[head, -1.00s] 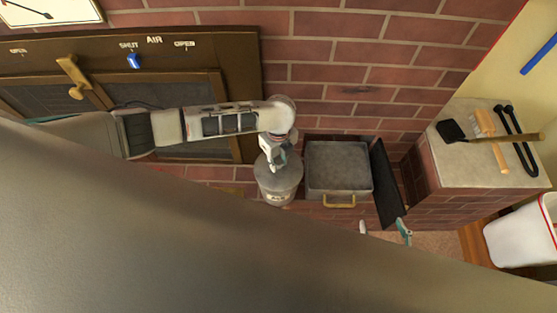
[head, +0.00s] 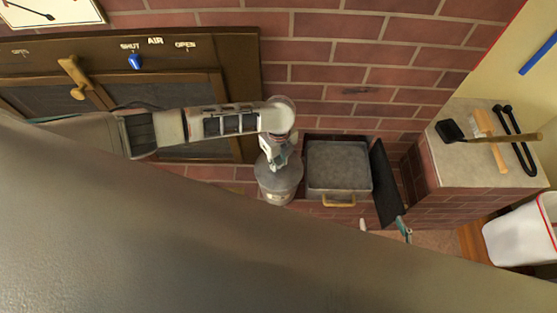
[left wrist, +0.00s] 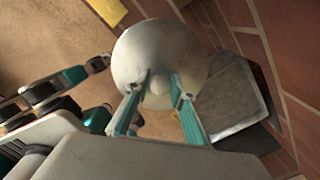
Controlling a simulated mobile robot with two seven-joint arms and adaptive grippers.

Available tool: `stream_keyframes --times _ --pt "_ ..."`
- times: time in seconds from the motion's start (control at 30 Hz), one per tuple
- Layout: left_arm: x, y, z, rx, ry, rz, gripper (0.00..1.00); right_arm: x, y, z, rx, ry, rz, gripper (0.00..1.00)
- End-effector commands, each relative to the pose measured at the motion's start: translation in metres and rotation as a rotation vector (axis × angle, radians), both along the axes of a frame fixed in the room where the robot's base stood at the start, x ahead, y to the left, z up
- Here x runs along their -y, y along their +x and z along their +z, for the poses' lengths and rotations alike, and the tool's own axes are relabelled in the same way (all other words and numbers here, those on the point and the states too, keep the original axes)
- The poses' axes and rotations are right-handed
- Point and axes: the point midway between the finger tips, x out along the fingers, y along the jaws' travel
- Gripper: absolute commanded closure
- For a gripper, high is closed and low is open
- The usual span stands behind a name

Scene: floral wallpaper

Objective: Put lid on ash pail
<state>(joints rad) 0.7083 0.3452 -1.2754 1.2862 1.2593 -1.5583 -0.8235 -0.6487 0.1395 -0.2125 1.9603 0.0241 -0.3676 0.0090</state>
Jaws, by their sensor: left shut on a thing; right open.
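The grey ash pail (head: 278,197) stands against the brick wall, left of the ash drawer. The round grey lid (left wrist: 150,45) fills the middle of the left wrist view, with its knob (left wrist: 160,84) between the fingers. My left gripper (head: 278,164) is shut on the lid's knob, over the top of the pail; it also shows in the left wrist view (left wrist: 160,88). The lid is over the pail's mouth; I cannot tell whether it touches the rim all round. My right gripper (head: 384,228) is open and empty, its two fingertips apart below the drawer.
A grey tray with a brass handle (head: 339,201) stands just right of the pail, beside a dark open door (head: 386,183). A brick ledge (head: 462,165) at the right holds a shovel, a brush and tongs. A white bin (head: 520,235) stands below it.

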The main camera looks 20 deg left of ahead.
Motion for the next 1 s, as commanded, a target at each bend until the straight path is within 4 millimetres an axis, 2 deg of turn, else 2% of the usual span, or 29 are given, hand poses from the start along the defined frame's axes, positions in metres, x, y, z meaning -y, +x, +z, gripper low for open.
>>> stream_keyframes --times 0.43,0.47,0.53,0.77,0.8,0.87,1.0 --pt "0.0003 0.0 0.0 0.0 0.0 0.0 1.0 0.0 0.0002 0.0014 0.001 0.0 0.0 0.37" --pt "0.0003 0.0 0.0 0.0 0.0 0.0 0.74 0.0 0.0002 0.0014 0.001 0.0 0.0 0.37" --pt "0.0002 0.0 0.0 0.0 0.0 0.0 0.57 -0.0001 0.0003 0.0015 0.001 0.0 0.0 0.37" --pt "0.0001 -0.0001 -0.0001 0.0 0.0 0.0 0.57 -0.0001 0.0005 0.0018 0.002 0.001 0.0 0.37" --pt "-0.0002 -0.0004 -0.0004 -0.001 0.001 0.0 0.54 -0.0001 0.0005 0.0021 0.002 0.001 0.0 0.37" --pt "-0.0002 -0.0004 -0.0004 -0.001 0.001 0.0 0.4 -0.0002 0.0007 0.0023 0.002 0.001 0.0 0.37" --pt "-0.0002 -0.0003 -0.0004 -0.001 0.001 0.0 0.4 -0.0002 0.0009 0.0027 0.003 0.0 0.0 0.37"
